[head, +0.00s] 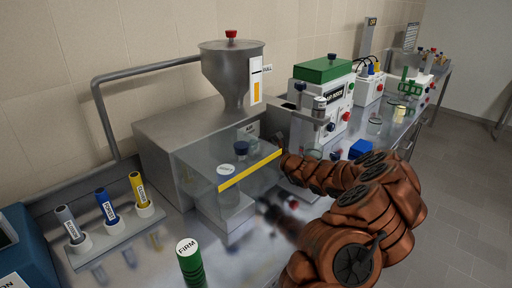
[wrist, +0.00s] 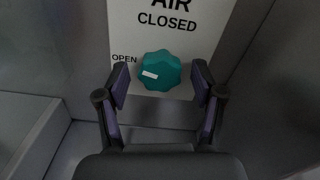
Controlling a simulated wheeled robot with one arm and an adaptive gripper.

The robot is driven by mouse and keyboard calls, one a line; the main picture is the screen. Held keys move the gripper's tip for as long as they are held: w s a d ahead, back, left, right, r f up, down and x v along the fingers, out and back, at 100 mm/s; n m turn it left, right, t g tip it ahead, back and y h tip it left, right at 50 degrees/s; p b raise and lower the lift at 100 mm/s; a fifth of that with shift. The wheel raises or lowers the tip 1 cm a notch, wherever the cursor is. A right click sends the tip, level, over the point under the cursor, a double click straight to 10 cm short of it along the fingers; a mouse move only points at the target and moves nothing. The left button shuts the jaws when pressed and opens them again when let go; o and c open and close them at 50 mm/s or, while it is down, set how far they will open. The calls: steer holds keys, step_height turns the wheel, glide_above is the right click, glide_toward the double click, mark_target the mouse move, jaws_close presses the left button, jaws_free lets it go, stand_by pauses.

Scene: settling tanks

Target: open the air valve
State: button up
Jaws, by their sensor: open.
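The air valve is a teal, lobed knob (wrist: 160,71) in the middle of the wrist view. It sits on a white plate (wrist: 190,40) that reads "AIR" and "CLOSED" above the knob and "OPEN" to its left. A small white mark is on the knob's left side. My gripper (wrist: 160,80) is open, with one finger at each side of the knob and a visible gap on both sides. I cannot tell how far the fingertips are from the plate. In the head view my arm reaches to the grey hopper machine, and the fingers cannot be made out.
A clear guard with a yellow edge (head: 250,167) juts from the hopper machine (head: 180,139), left of my arm. A green-topped white unit (head: 323,92) stands behind my arm. A green "FIRM" cylinder (head: 190,265) is in front. The aisle floor (head: 453,175) at right is clear.

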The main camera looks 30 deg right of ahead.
steer(key=shift+c, duration=0.2)
steer(key=c, duration=1.1)
steer(key=shift+n+b, duration=1.6)
steer(key=shift+b, duration=1)
steer(key=o, duration=1.1)
steer(key=shift+o, duration=0.2)
steer(key=v, duration=1.2)
